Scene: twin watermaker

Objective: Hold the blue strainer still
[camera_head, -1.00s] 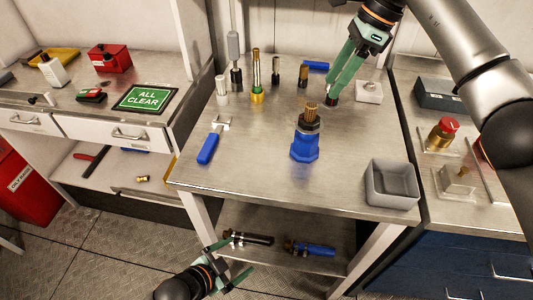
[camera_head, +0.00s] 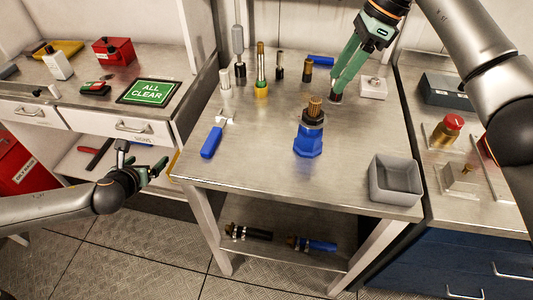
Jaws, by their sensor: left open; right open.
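The blue strainer (camera_head: 308,140) stands upright on the metal table (camera_head: 265,170), right of its middle. It has a faceted blue body with a dark collar and a brass-coloured ribbed top. My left gripper (camera_head: 162,167) is open, low in front of the left bench and left of the table, well apart from the strainer. My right gripper (camera_head: 336,96) points down at the back right of the table, behind the strainer and apart from it. It is open around or beside a small dark piece; I cannot tell which.
A blue-handled tool (camera_head: 214,138) lies left of the strainer. Several upright fittings stand along the back, among them a brass one (camera_head: 261,70). A grey open bin (camera_head: 395,180) sits at the front right corner. The table's front middle is clear.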

